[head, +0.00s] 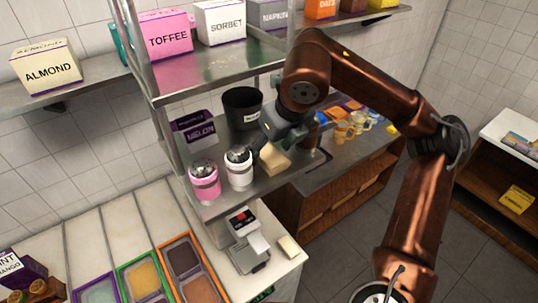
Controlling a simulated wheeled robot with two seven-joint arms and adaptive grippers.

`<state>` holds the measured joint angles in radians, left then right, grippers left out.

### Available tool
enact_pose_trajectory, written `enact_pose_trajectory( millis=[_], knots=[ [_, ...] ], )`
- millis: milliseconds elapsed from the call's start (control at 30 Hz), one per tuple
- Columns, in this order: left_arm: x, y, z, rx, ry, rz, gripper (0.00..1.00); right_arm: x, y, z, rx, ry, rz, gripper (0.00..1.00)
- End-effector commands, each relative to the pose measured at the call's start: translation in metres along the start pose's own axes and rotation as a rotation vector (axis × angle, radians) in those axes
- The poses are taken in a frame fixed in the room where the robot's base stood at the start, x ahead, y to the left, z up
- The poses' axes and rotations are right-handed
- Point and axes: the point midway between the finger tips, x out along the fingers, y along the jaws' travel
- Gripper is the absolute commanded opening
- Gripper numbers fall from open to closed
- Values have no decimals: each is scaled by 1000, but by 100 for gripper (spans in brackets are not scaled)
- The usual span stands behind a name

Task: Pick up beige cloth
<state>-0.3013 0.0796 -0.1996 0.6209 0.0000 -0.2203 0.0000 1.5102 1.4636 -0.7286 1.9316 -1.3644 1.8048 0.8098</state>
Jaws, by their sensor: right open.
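A beige block-like piece (273,160), which looks like the folded beige cloth, lies on the metal shelf at its right edge. My right gripper (265,142) reaches in from the right, is open, and is just above and beside this piece. I cannot tell whether the fingers touch it. The gripper and wrist cover part of the shelf behind. My left gripper is not in view.
A white cup (239,170), a pink cup (204,184), a black bin (242,107) and a melon box (194,127) stand on the same shelf. A scale (247,240) and a pale block (289,247) are on the counter below.

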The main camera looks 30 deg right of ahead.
Motion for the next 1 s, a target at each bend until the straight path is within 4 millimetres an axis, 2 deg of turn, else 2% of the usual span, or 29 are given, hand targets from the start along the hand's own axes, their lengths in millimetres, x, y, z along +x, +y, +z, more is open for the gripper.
enact_pose_trajectory(
  millis=[733, 1000],
  knots=[
    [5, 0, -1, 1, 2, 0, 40, 4, 0, -2, 0, 0, 0, 65],
    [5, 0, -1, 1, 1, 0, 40, 4, 0, -2, 0, 0, 0, 47]
  ],
)
